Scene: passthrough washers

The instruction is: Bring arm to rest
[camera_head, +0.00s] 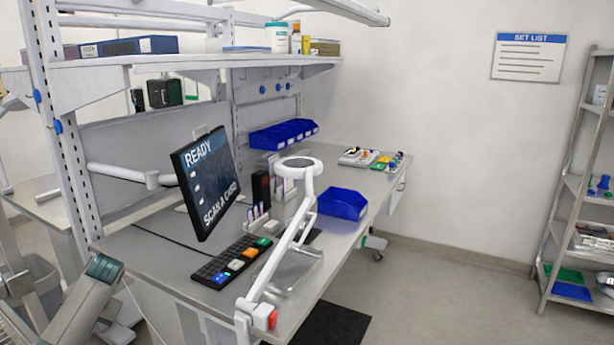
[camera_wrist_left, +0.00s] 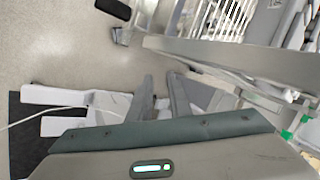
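My left gripper (camera_wrist_left: 161,84) shows in the left wrist view, with two grey fingers apart and nothing seen between them. Behind the fingers are pale floor and white parts that I cannot clearly identify. In the head view my left arm (camera_head: 82,305) comes in at the lower left, a grey link with a dark teal end, beside the workbench's near left corner. Its fingers cannot be made out there. My right arm and gripper are in neither view.
The workbench (camera_head: 160,262) holds a monitor (camera_head: 207,182), a keypad (camera_head: 232,262), a white jointed lamp (camera_head: 282,235) and blue bins (camera_head: 342,204). A shelf rack (camera_head: 571,190) stands at the right. Floor (camera_head: 450,290) between bench and rack is clear.

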